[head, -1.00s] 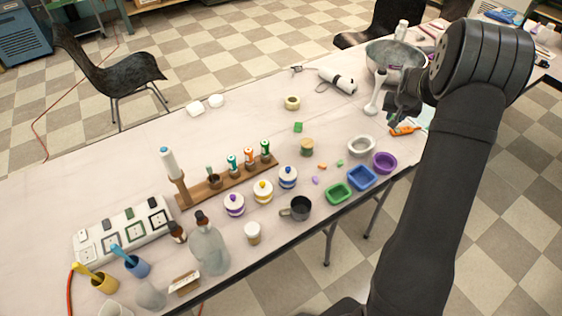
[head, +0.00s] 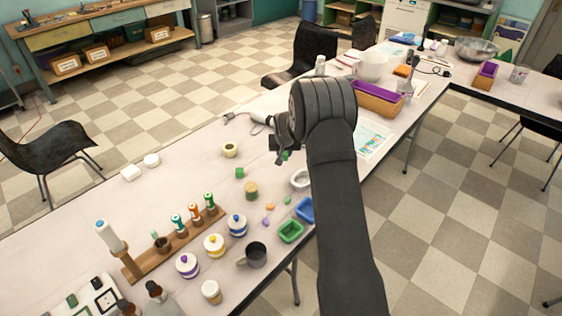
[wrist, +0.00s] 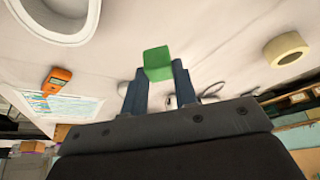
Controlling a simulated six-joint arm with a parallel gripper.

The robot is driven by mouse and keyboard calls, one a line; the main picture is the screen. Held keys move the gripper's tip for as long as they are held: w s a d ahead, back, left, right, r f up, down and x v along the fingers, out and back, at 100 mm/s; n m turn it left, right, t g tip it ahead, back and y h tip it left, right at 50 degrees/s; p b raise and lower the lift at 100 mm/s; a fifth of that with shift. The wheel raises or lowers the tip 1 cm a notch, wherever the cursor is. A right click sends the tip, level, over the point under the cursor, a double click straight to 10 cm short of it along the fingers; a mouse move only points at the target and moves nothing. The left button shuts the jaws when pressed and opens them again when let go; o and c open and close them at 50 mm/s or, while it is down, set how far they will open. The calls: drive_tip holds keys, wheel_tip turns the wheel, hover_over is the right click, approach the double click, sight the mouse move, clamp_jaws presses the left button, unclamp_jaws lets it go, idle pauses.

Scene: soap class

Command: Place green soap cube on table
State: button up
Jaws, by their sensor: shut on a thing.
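In the wrist view, a green soap cube (wrist: 157,62) sits between the fingertips of my gripper (wrist: 157,80), which is shut on it. The white table (wrist: 215,30) shows beyond it. In the head view my gripper (head: 279,155) is over the table (head: 190,150), behind the white oval dish, with the held cube (head: 285,156) partly hidden. I cannot tell the cube's exact height above the table. Another green cube (head: 239,172) lies on the table to the left of my gripper.
A tape roll (head: 230,150), a wooden cylinder (head: 251,191) and a white oval dish (head: 300,179) are nearby. Green (head: 291,232) and blue (head: 305,210) trays stand at the front edge. Small soap pieces lie between. Table left of the tape roll is mostly clear.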

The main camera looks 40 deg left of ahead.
drive_tip(key=shift+s+a+f, duration=0.15)
drive_tip(key=shift+a+f, duration=0.25)
drive_tip(key=shift+a, duration=0.05)
drive_tip(key=shift+f, duration=1.85)
drive_tip(key=shift+f, duration=0.2)
drive_tip(key=o, duration=0.9)
drive_tip(key=shift+o, duration=0.2)
drive_tip(key=shift+r, duration=0.25)
drive_tip(key=v, duration=1.2)
drive_tip(key=shift+f, duration=0.15)
